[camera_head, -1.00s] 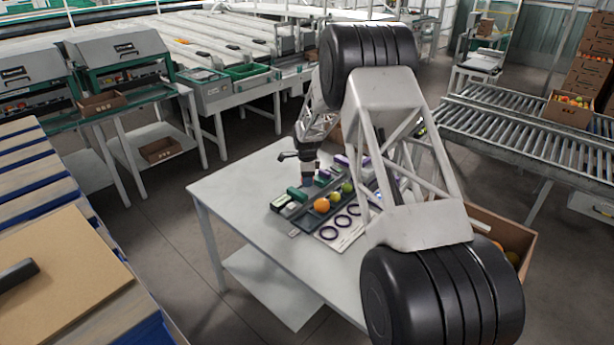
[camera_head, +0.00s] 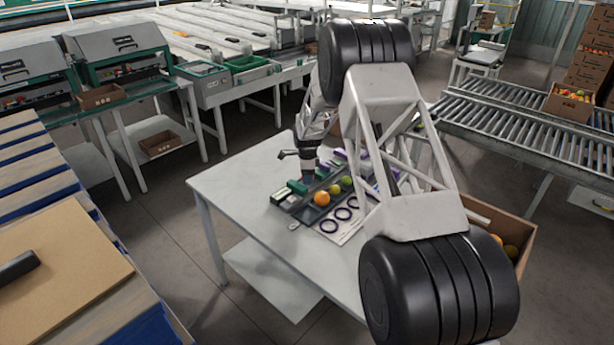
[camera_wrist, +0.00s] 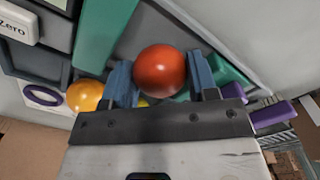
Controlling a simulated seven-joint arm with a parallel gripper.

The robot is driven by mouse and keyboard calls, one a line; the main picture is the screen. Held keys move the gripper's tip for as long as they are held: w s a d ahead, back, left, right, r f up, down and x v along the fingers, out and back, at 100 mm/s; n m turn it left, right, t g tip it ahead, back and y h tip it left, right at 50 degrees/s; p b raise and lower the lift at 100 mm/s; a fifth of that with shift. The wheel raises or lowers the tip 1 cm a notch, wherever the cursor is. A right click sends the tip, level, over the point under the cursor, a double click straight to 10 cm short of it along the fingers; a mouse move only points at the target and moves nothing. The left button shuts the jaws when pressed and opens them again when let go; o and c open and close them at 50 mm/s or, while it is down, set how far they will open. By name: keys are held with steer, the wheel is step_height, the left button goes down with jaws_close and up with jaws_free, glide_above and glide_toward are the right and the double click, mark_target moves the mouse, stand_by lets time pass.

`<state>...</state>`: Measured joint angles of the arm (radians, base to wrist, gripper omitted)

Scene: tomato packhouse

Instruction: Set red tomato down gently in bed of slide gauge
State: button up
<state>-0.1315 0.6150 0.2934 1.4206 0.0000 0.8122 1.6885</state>
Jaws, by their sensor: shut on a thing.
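The red tomato (camera_wrist: 159,71) is between the two blue fingers of my gripper (camera_wrist: 160,80) in the wrist view, and my gripper is shut on it. Behind it are a green block on the left (camera_wrist: 103,32) and green on the right (camera_wrist: 228,72), with a grey surface between them, which looks like the slide gauge bed (camera_wrist: 150,32). I cannot tell whether the tomato touches the bed. In the head view my gripper (camera_head: 308,176) is low over the far side of the table, and the tomato is hard to make out.
An orange tomato (camera_head: 321,198) and green ones (camera_head: 347,183) sit in a dark tray (camera_head: 309,214) beside a sheet with purple rings (camera_head: 328,227). A device with a "Zero" label (camera_wrist: 18,22) is at upper left. The table's left part (camera_head: 235,190) is clear.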

steer(key=shift+f, duration=0.55)
stand_by(0.7)
steer(key=o, duration=0.8)
steer(key=c, duration=0.3)
steer(key=shift+c, duration=0.2)
steer(key=shift+r, duration=0.1)
steer(key=shift+r, duration=3.4)
